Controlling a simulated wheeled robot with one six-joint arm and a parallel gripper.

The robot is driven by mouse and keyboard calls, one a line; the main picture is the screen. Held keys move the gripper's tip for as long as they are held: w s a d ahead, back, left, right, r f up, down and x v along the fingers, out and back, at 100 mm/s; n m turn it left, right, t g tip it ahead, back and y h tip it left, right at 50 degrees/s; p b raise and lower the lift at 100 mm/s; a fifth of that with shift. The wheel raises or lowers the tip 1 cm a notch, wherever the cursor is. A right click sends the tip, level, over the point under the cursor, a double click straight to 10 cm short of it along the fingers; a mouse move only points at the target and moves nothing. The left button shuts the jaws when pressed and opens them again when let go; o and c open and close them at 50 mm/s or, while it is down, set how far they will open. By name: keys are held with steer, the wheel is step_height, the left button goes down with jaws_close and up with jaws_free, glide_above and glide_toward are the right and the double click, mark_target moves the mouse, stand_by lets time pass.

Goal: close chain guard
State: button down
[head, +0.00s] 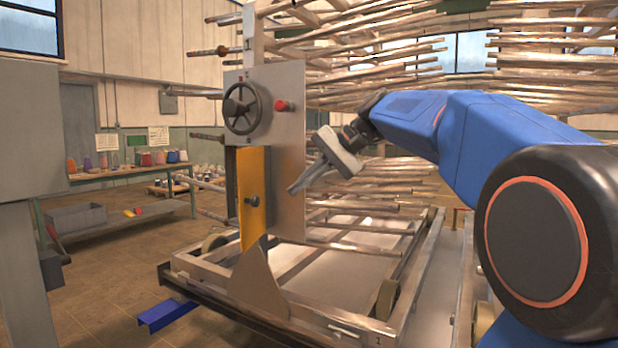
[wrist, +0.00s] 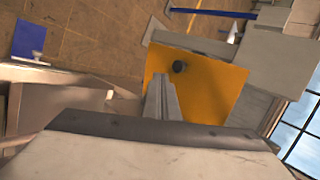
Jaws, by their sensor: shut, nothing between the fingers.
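The chain guard is an orange-yellow panel (head: 249,215) with a dark round knob (head: 252,201), below the handwheel and left of the grey plate's edge. It seems to stand at an angle to that plate; I cannot tell exactly how far it is swung. In the wrist view the guard (wrist: 220,88) lies past the fingertips, its knob (wrist: 179,67) just beyond them. My gripper (head: 293,190) is shut and empty, to the right of the guard and in front of the grey plate. It also shows in the wrist view (wrist: 162,82). Contact with the guard cannot be made out.
A grey plate (head: 290,140) carries a black handwheel (head: 242,107) and a red button (head: 281,105). Behind is a rack of wooden poles (head: 400,172) on a wheeled metal frame (head: 290,318). A workbench (head: 125,172) with coloured containers stands left. Floor (head: 110,265) is open between them.

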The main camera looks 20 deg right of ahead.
steer(key=w+a+f, duration=0.2)
steer(key=w+a, duration=0.2)
steer(key=a, duration=0.2)
steer(key=shift+f, duration=0.35)
steer(key=shift+a, duration=0.1)
